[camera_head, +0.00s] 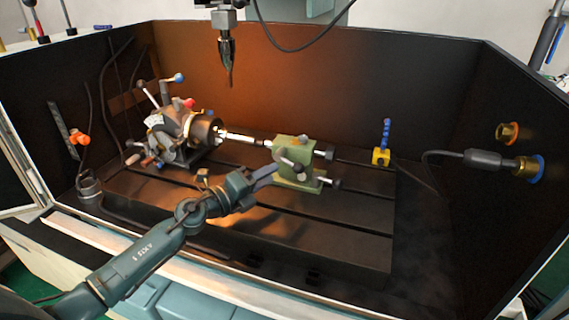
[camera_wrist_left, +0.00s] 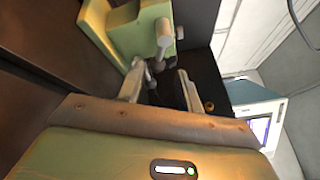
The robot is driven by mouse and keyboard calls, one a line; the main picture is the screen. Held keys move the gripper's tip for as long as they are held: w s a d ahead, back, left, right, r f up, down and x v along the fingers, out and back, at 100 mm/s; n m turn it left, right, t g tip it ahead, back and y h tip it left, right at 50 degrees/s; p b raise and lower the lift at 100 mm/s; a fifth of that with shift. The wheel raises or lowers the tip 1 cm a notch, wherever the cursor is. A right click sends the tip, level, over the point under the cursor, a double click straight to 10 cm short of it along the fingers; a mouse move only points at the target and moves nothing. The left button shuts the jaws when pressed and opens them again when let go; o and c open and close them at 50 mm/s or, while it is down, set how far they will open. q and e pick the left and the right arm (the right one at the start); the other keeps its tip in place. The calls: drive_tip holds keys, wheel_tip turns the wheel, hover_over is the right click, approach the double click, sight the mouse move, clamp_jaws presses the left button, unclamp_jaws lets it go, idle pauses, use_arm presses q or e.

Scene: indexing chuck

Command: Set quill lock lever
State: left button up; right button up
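The green tailstock (camera_head: 297,160) stands on the slotted bed, right of the chuck (camera_head: 205,131). A small dark lever (camera_head: 291,163), which looks like the quill lock lever, sits on its near side. In the left wrist view, a grey lever (camera_wrist_left: 163,35) stands out from the pale green tailstock body (camera_wrist_left: 135,28); I cannot tell for sure that it is the same lever. My left gripper (camera_head: 274,176) reaches the tailstock's near side. Its fingers (camera_wrist_left: 160,75) are apart, with the lever's lower end close to the tips. Contact is unclear. My right gripper is out of view.
A grey rod (camera_head: 243,137) runs between chuck and tailstock. A tool head (camera_head: 227,60) hangs above.

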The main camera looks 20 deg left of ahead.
use_arm(q)
drive_tip(key=x, duration=0.6)
drive_tip(key=shift+w, duration=0.15)
drive_tip(key=shift+c, duration=0.2)
drive_tip(key=c, duration=0.7)
clamp_jaws()
drive_tip(key=shift+d+f, duration=0.1)
drive_tip(key=shift+d, duration=0.05)
